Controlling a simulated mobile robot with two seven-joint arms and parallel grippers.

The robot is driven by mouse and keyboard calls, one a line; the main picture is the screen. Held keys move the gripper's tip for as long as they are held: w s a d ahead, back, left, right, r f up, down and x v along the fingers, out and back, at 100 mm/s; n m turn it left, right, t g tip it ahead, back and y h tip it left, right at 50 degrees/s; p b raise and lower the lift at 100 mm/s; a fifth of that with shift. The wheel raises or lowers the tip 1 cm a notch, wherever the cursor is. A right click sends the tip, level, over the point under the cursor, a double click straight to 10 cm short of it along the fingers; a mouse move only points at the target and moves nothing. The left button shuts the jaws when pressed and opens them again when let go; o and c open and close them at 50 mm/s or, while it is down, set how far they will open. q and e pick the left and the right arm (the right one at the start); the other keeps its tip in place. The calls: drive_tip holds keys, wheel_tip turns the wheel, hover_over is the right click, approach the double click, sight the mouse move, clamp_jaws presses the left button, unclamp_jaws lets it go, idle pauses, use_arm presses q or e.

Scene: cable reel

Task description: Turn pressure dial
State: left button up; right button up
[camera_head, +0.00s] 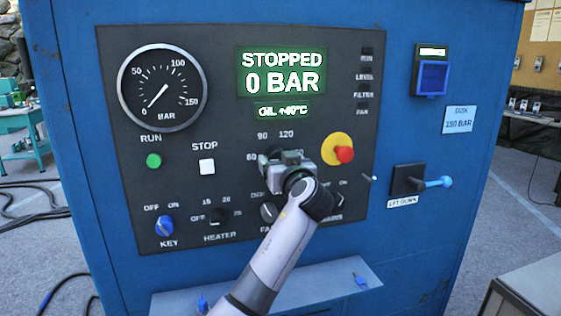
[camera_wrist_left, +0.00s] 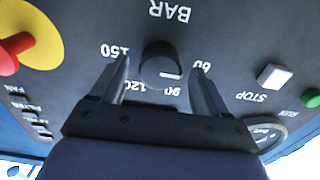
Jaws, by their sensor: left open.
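The pressure dial is a round black knob (camera_wrist_left: 160,66) with a white mark, ringed by the numbers 60, 90, 120 and 150 above the word BAR. In the wrist view its mark points toward the 60 and 90 side. My left gripper (camera_wrist_left: 160,84) is open, with one finger on each side of the knob; I cannot tell whether either touches it. In the head view my left gripper (camera_head: 284,158) hides the knob, and the 90 and 120 labels show above it. My right gripper is not in view.
A display (camera_head: 282,72) reads STOPPED, 0 BAR. The gauge (camera_head: 162,88) needle sits near zero. A card (camera_head: 459,119) reads 150 BAR. A red button (camera_head: 344,155) on yellow, a white STOP button (camera_head: 207,166) and a green RUN button (camera_head: 153,161) are nearby.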

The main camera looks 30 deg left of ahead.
use_arm(q)
drive_tip(key=c, duration=1)
drive_tip(key=shift+c, duration=0.2)
drive_tip(key=shift+m, duration=0.5)
drive_tip(key=m+p, duration=0.1)
drive_tip(key=m, duration=0.3)
drive_tip(key=shift+m+p, duration=0.3)
drive_tip(key=shift+m, duration=0.1)
drive_tip(key=m, duration=0.5)
drive_tip(key=shift+f+m, duration=0.1)
drive_tip(key=shift+m, duration=0.6)
drive_tip(key=o, duration=1)
drive_tip(key=shift+o, duration=0.2)
